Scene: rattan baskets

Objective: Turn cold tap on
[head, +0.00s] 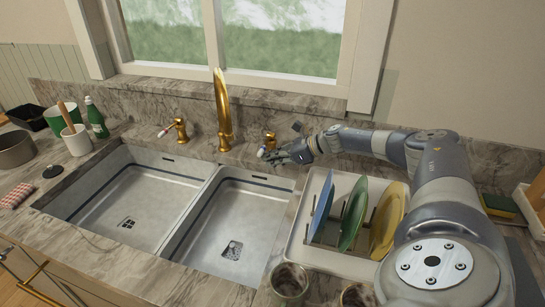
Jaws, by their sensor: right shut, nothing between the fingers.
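A tall gold faucet spout (222,110) stands behind the double sink; no water shows under it. A gold tap handle (270,138) stands to its right, partly hidden by my right gripper. A second gold tap handle (178,130) with a pale tip stands to the left of the spout. I cannot tell the hot and cold marks apart. My right gripper (268,155) is shut and empty, right in front of the right handle; whether it touches the handle is unclear. My left gripper is not in view.
The sink basins (240,215) are empty. A white dish rack (345,258) with blue, green and yellow plates stands right of the sink under my right arm. Glasses (290,282) stand at the front edge. A green bottle (96,118), cups and a pot (15,150) are at left.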

